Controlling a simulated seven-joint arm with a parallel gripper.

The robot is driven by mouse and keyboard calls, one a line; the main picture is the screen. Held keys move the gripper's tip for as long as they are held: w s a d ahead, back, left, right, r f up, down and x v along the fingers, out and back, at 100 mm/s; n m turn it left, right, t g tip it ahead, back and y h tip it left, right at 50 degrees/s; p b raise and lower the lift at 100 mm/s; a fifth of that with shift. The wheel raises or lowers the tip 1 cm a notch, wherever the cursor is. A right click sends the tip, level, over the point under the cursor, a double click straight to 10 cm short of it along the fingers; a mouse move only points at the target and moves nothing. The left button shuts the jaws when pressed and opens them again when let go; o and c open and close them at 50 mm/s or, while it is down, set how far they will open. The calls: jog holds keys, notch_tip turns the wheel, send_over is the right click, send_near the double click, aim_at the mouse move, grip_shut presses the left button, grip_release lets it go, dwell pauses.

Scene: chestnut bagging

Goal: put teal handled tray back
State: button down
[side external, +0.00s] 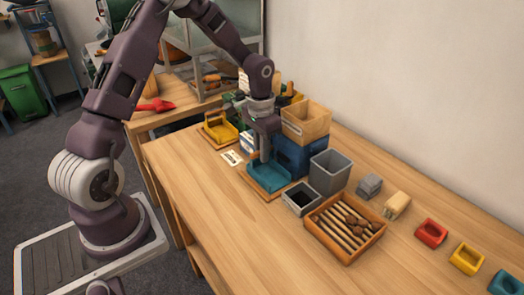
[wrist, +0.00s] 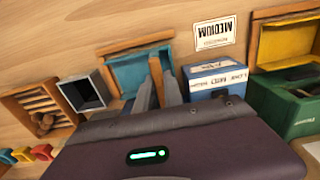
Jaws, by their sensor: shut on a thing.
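The teal tray (side external: 274,182) is at the middle of the table, in or just over a wooden frame (side external: 262,196); I cannot tell whether it rests fully down.
A blue bin (side external: 297,157) and a grey bin (side external: 328,172) stand close to the right. A small dark-lined box (side external: 301,198) and a slatted tray with chestnuts (side external: 345,227) are nearer. A yellow tray (side external: 220,128) sits in another frame behind, beside a MEDIUM card (wrist: 215,33). The table's left front is clear.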

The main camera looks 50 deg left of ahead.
jog(key=shift+f, duration=0.15)
jog(key=c, duration=1.5)
grip_release()
jog(key=shift+o, duration=0.2)
notch_tip(320, 180, up, 12)
jog(key=s+d+r+t+y, duration=0.1)
jog(key=s+d+r+t, duration=0.1)
jog(key=s+d+r, duration=0.75)
jog(key=s+d+t+h, duration=0.1)
jog(key=s+d+t, duration=0.1)
jog(key=s, duration=1.3)
jog(key=shift+s+d+r+t, duration=0.2)
jog(key=shift+d+r+t, duration=0.2)
jog(key=shift+t, duration=0.3)
